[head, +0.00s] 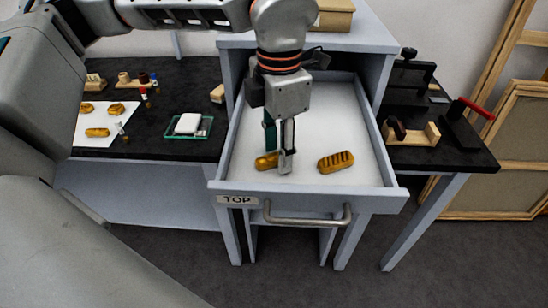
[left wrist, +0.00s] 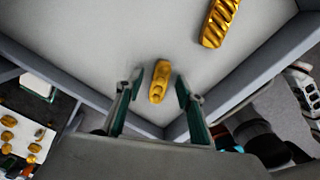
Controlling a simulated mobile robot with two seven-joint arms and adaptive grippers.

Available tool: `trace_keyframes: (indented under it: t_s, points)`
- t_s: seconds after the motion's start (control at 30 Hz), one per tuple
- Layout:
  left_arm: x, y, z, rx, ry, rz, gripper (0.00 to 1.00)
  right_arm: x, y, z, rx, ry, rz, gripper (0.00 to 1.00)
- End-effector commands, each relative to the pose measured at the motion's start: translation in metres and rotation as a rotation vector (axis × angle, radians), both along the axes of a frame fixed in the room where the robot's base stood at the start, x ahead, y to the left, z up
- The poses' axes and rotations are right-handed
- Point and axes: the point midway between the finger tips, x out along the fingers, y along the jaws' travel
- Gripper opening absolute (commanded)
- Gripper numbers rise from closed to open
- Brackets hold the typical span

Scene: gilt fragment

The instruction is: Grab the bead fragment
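Two gilt fragments lie on the pale floor of the open top drawer (head: 252,185). The smaller, rounded one, which looks like the bead fragment (head: 264,161), is partly hidden behind my left gripper (head: 279,158) in the head view. In the left wrist view this fragment (left wrist: 159,83) lies between the two spread fingertips, with gaps on both sides. My left gripper (left wrist: 158,86) points down into the drawer, open and empty. The other fragment (head: 336,162) is longer, with slanted ridges, and lies to the right. It also shows in the left wrist view (left wrist: 220,22). My right gripper is out of view.
The drawer's front wall (head: 330,197) and side walls stand close around the fragments. On the left bench, a white sheet (head: 100,138) holds several gilt pieces beside a green-rimmed scale (head: 188,126). Wooden holders (head: 410,133) stand on the right bench.

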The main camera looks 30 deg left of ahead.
Motion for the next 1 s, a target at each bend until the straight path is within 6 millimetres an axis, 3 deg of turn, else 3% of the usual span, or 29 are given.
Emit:
trace_keyframes:
  t_s: [0.23,0.37,0.77,1.0]
  points:
    - [0.000,0.000,-0.003,-0.001,-0.001,0.000,0.38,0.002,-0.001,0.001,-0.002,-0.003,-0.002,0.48]
    - [0.000,0.000,-0.003,0.000,0.000,0.000,0.05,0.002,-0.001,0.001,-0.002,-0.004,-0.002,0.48]
    - [0.000,0.000,-0.002,-0.001,-0.001,0.000,0.05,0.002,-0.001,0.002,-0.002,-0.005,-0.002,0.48]
    - [0.000,-0.001,0.019,-0.001,-0.004,0.001,0.05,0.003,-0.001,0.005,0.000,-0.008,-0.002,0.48]
